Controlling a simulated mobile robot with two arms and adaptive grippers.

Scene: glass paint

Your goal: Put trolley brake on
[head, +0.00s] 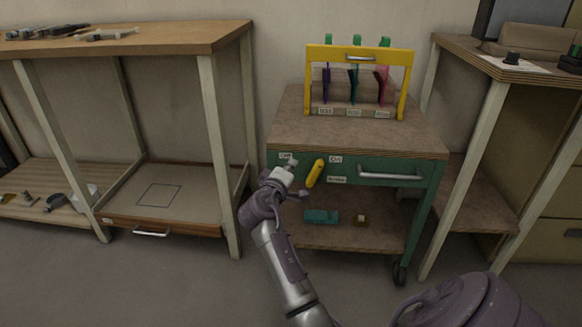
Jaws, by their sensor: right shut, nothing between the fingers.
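The trolley (435,185) is green with a brown wooden top and stands in the middle of the head view. On its front panel is a yellow brake lever (315,172), tilted with its upper end to the right, toward the "On" label (336,159). An "Off" label (286,156) sits to the left, and a third label (337,180) lies below right of the lever. My right gripper (290,173) is shut and empty, just left of the lever. I cannot tell whether it touches the lever. My left gripper is not in view.
A yellow-framed rack (311,80) with coloured pieces stands on the trolley top. A teal box (320,216) and a small block (360,220) lie on its lower shelf. A wooden workbench (150,40) stands left, another bench (497,75) right. Open floor lies in front.

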